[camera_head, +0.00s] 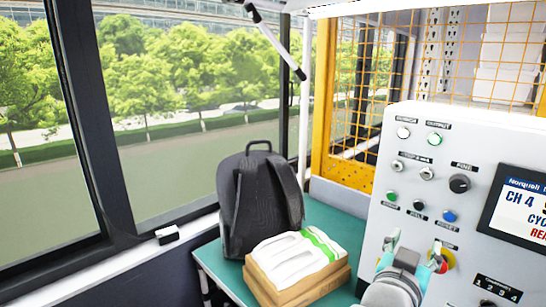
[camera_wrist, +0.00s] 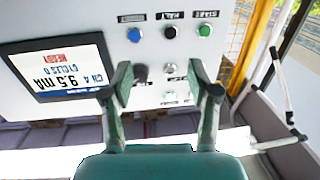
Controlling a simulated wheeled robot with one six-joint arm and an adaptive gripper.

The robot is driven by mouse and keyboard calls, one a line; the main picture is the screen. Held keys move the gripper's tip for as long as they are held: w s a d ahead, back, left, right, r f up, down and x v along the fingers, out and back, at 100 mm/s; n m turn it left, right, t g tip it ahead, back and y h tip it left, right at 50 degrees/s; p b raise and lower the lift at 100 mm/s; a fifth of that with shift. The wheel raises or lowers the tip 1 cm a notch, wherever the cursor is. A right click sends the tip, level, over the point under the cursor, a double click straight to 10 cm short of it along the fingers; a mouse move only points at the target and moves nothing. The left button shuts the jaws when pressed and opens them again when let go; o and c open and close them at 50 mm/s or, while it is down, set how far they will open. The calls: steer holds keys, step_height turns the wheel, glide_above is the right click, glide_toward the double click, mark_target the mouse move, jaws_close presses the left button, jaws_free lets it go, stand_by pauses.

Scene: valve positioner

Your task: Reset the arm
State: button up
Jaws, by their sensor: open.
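My gripper (camera_head: 412,247) is open and empty at the lower right of the head view, in front of the grey control panel (camera_head: 380,190). In the wrist view my gripper (camera_wrist: 160,75) has its two fingers spread apart, with the panel (camera_wrist: 150,52) behind them. Nothing is held between them. In the head view my gripper partly covers a red knob on a yellow base (camera_head: 447,262).
The panel carries several buttons, knobs and a screen (camera_head: 520,210); the screen (camera_wrist: 68,67) appears upside down in the wrist view. A yellow mesh guard (camera_head: 322,100) stands behind.

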steer(key=s+a+f+n+t+y, duration=0.1)
steer(key=s+a+f+n+y, duration=0.2)
steer(key=f, duration=0.6)
steer(key=s+a+f+n+y, duration=0.1)
steer(key=s+f+n+y, duration=0.2)
steer(key=s+f, duration=0.45)
steer(key=s+a+f+n+t+y, duration=0.1)
steer(key=s+a+f+n+y, duration=0.15)
steer(key=f, duration=0.85)
steer(key=s+f+y, duration=0.2)
steer(key=s+f, duration=0.1)
steer(key=s, duration=2.4)
steer(key=shift+s+a+f+m+g, duration=0.25)
steer(key=shift+a+m+g, duration=0.1)
steer(key=shift+a+g, duration=0.1)
steer(key=shift+y, duration=0.25)
